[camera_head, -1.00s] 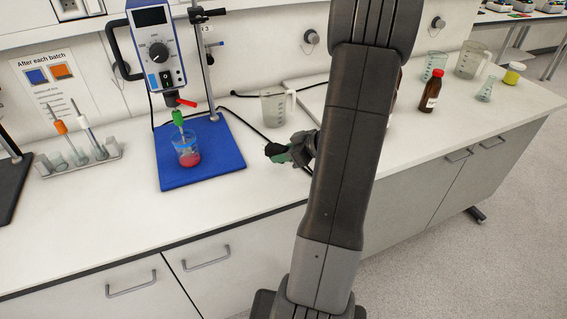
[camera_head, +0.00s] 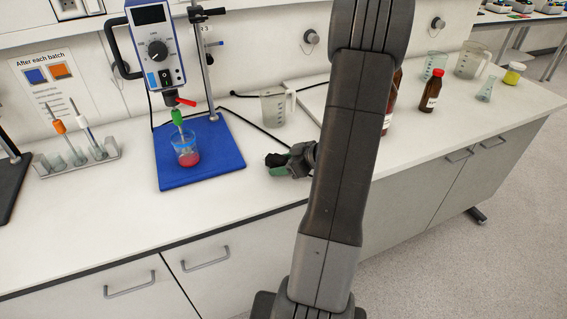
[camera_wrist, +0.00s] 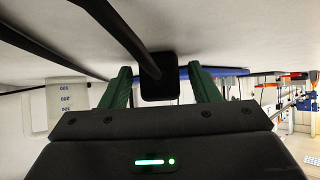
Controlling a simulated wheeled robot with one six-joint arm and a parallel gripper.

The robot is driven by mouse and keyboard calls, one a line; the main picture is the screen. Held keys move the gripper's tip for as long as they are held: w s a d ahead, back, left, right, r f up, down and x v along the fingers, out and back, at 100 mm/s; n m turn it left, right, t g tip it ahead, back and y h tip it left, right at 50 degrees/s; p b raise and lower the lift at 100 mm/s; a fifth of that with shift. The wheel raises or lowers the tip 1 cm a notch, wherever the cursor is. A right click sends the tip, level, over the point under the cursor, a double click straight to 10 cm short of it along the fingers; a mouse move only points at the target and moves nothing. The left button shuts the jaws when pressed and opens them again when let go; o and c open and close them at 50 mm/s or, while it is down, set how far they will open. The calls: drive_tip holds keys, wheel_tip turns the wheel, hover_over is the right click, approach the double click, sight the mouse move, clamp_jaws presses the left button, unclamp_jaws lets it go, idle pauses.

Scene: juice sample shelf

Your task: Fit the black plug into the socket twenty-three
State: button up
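The black plug (camera_wrist: 158,86) sits between the two green fingers of my gripper (camera_wrist: 160,78) in the wrist view, with a thin gap on each side. A black cable runs from it towards the top left. In the head view the dark plug (camera_head: 274,159) is at the fingertips of my gripper (camera_head: 279,164), low over the bench right of the blue mat. Round grey wall sockets (camera_head: 311,37) and (camera_head: 437,23) show, their numbers unreadable. A wall label ending in 3 (camera_head: 206,29) is partly hidden by the stirrer's stand; no socket is clear there.
The stirrer (camera_head: 157,50) stands over a beaker of red liquid (camera_head: 187,154) on a blue mat (camera_head: 222,165). A clear jug (camera_head: 274,105) is behind my gripper. A brown bottle (camera_head: 431,90) and glassware stand right. The bench front is clear.

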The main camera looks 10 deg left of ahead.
drive_tip(key=shift+d+r, duration=0.15)
drive_tip(key=shift+r, duration=0.4)
drive_tip(key=p+v, duration=0.1)
drive_tip(key=v, duration=1)
drive_tip(key=shift+d+p, duration=0.25)
drive_tip(key=shift+p, duration=0.1)
drive_tip(key=shift+s, duration=0.15)
drive_tip(key=b+x, duration=0.1)
drive_tip(key=x, duration=1.1)
drive_tip(key=shift+b, duration=0.3)
drive_tip(key=shift+f, duration=0.25)
drive_tip(key=shift+r, duration=0.4)
drive_tip(key=shift+f, duration=0.1)
